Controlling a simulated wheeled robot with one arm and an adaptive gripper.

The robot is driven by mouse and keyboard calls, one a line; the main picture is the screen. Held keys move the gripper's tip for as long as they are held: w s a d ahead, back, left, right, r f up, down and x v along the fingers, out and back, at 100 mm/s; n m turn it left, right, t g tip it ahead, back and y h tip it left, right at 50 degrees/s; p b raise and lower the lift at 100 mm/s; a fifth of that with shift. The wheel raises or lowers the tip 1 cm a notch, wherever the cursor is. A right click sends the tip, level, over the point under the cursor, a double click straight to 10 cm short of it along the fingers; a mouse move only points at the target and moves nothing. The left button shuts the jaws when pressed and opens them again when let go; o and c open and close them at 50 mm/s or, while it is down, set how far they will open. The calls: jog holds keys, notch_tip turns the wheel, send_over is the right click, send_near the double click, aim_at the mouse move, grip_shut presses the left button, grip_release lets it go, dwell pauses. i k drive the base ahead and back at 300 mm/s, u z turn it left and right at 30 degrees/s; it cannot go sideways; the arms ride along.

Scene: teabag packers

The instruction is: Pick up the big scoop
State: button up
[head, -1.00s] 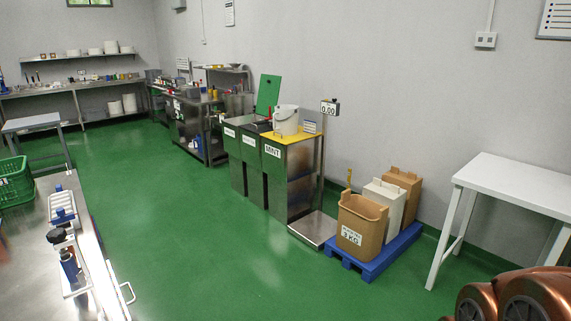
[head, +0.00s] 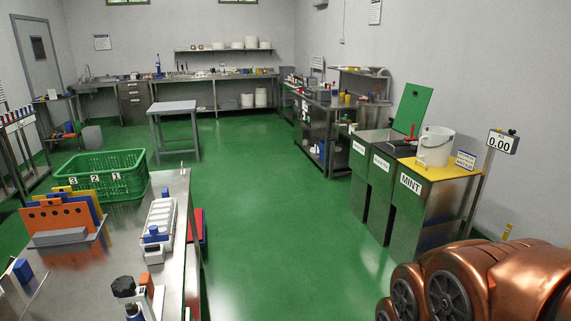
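I cannot clearly make out a big scoop. Steel bins with white labels stand right of centre; the nearest is the MINT bin (head: 405,215), with a yellow top. A green lid (head: 412,108) stands raised behind the bins. A small red upright piece (head: 412,131) shows by an opened bin; I cannot tell whether it is a scoop handle. My copper-coloured arm shows at the lower right, but my gripper is out of view.
A white bucket (head: 435,147) stands on the MINT bin's yellow top, beside a scale display (head: 502,143). A steel table (head: 190,187) with a green crate (head: 98,177) fills the left foreground. Green floor (head: 262,225) lies clear between table and bins.

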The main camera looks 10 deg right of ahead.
aim_at(410, 146)
jog(key=z, duration=0.1)
jog(key=i, duration=1.8)
jog(key=z, duration=0.3)
jog(key=i, duration=1.9)
jog(key=z, duration=0.3)
jog(key=i, duration=1.55)
jog(key=z, duration=0.15)
